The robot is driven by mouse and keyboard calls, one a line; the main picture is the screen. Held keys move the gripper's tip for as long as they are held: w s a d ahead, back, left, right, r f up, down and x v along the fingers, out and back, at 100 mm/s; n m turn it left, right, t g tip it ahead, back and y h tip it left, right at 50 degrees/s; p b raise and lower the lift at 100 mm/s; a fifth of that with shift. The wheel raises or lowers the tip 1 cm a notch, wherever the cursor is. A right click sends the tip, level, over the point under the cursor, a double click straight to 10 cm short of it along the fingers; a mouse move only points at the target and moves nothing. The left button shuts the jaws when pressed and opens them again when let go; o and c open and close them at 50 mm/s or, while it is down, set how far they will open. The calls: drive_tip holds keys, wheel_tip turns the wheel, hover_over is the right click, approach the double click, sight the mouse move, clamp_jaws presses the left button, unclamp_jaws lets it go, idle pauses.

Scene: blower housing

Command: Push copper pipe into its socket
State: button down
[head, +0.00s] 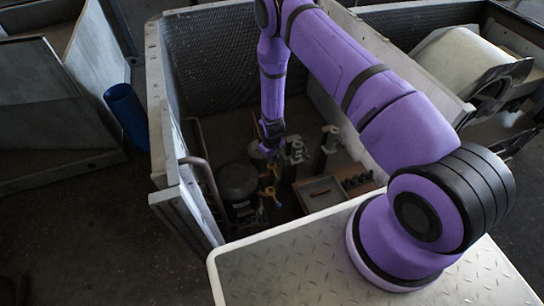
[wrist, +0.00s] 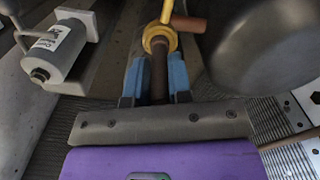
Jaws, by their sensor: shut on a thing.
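In the wrist view my gripper (wrist: 158,82) has blue finger pads closed on a dark brown copper pipe (wrist: 159,72). The pipe's far end meets a yellow ring-shaped socket (wrist: 160,38). I cannot tell how deep the pipe sits in it. A yellow stem continues beyond the ring, with a short copper-coloured piece (wrist: 188,22) to its right. In the head view my gripper (head: 272,154) is low inside the open housing, beside yellow fittings (head: 269,190). The held pipe is too small to make out there.
A dark round compressor (head: 239,185) stands left of the fittings; a large grey rounded vessel (wrist: 255,45) is close on the right in the wrist view. A labelled grey cylinder (wrist: 58,48) is at left. Housing walls (head: 157,100) surround my arm. A blue cylinder (head: 126,112) stands outside.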

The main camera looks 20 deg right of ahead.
idle(0.3)
drive_tip(key=shift+c, duration=2.4)
unclamp_jaws()
drive_tip(key=shift+r, duration=0.1)
drive_tip(key=shift+r, duration=3.4)
